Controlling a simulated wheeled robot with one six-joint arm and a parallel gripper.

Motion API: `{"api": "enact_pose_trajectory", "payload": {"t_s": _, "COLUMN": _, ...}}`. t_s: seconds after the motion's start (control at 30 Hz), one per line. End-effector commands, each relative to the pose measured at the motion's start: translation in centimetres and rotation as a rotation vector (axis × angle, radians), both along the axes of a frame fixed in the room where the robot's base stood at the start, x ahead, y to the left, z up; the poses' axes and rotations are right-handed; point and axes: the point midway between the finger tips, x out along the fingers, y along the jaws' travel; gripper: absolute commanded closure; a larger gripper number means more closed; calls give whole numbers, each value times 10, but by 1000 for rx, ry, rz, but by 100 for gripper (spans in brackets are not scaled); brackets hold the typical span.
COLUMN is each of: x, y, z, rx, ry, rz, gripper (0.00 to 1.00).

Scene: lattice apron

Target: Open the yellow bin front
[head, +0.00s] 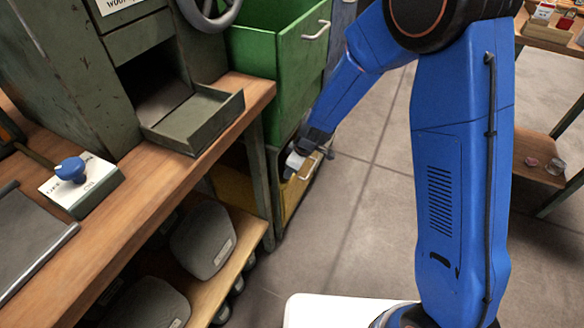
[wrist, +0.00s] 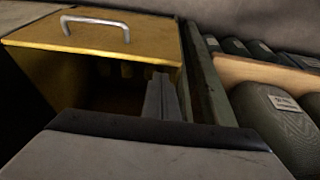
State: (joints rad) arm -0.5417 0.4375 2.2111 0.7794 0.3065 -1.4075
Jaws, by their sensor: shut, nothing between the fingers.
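The yellow bin (head: 296,194) is low in the green frame, under the green bin. In the wrist view its yellow front (wrist: 100,38) carries a metal bar handle (wrist: 95,22), and a dark hollow shows beside the panel. The front appears to stand out from the frame; how far is hard to tell. My gripper (head: 293,163) is at the bin's upper edge, covering part of it in the head view. In the wrist view my gripper (wrist: 162,95) is shut and empty, its fingers in front of the dark hollow, apart from the handle. Contact with the panel is unclear.
A green bin (head: 290,65) with its own handle is directly above. A wooden bench (head: 180,170) and a lower shelf with grey rounded items (head: 203,240) stand to the left. The floor (head: 350,220) in front of the bin is clear. Another wooden table (head: 545,165) is at right.

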Motion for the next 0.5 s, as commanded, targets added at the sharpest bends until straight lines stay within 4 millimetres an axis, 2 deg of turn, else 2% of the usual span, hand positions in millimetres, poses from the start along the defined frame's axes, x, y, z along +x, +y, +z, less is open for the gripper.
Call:
{"api": "enact_pose_trajectory", "payload": {"t_s": 0.2, "x": 3, "y": 9, "z": -27, "rx": -1, "ry": 2, "rz": -1, "gripper": 100}}
{"api": "enact_pose_trajectory", "payload": {"t_s": 0.5, "x": 5, "y": 13, "z": -40, "rx": 0, "ry": 0, "rz": -1, "gripper": 100}}
